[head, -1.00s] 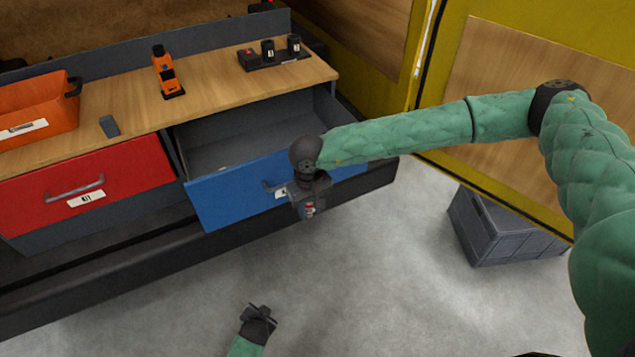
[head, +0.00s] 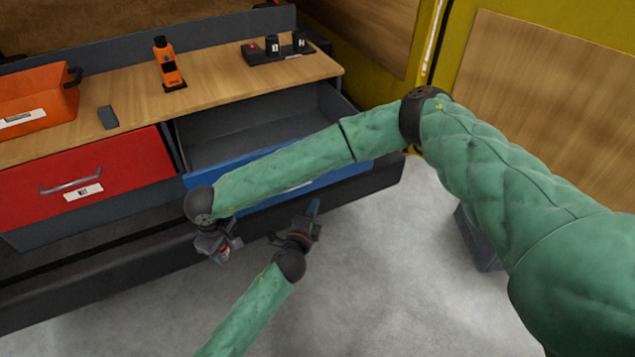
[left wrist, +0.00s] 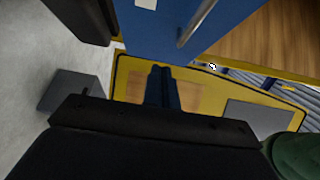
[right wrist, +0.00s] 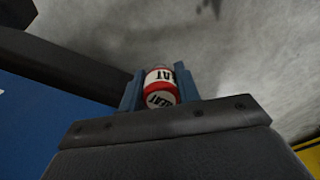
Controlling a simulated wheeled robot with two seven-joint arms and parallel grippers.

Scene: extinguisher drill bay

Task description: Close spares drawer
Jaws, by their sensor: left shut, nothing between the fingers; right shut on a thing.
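The blue drawer (head: 340,179) stands pulled open under the right part of the bench, its inside (head: 250,130) looking empty where visible. My right forearm crosses in front of it and hides much of its face. In the left wrist view the blue front (left wrist: 160,28) and its bar handle (left wrist: 198,22) show close ahead. My left gripper (head: 313,210) is shut and empty, just in front of and below the blue front. My right gripper (head: 222,252) is shut on a red-and-white cylinder (right wrist: 160,87), left of my left gripper and in front of the bench base.
A shut red drawer (head: 85,180) is at the left. On the bench top (head: 220,75) stand an orange bin (head: 35,103), an orange device (head: 167,62), a grey block (head: 108,117) and a dark holder (head: 280,50). A grey crate (head: 475,240) is on the floor at right, partly hidden.

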